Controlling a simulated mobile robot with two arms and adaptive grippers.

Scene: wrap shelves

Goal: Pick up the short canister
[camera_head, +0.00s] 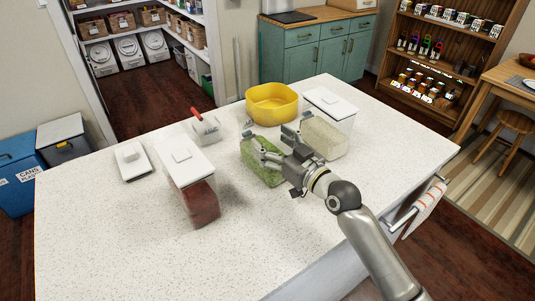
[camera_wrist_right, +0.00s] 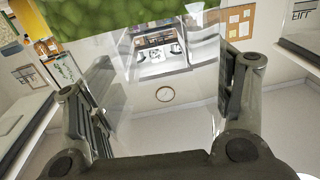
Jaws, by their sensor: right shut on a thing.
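A clear short canister with green contents (camera_head: 262,166) is near the middle of the white counter, open at the top and looking tilted. In the right wrist view its green contents (camera_wrist_right: 130,18) fill the top edge, and its clear wall shows between the fingers. My right gripper (camera_head: 268,141) reaches in from the right and is shut on this canister. The fingers hide part of its top rim. I cannot tell whether its base touches the counter. My left gripper is not in view.
A lidded canister of red contents (camera_head: 202,203) stands left. A pale-grain canister (camera_head: 325,140) and white-lidded container (camera_head: 333,103) are close right. A yellow bowl (camera_head: 270,106) and scoop tub (camera_head: 207,130) stand behind. A white lid (camera_head: 131,160) lies far left. The front counter is clear.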

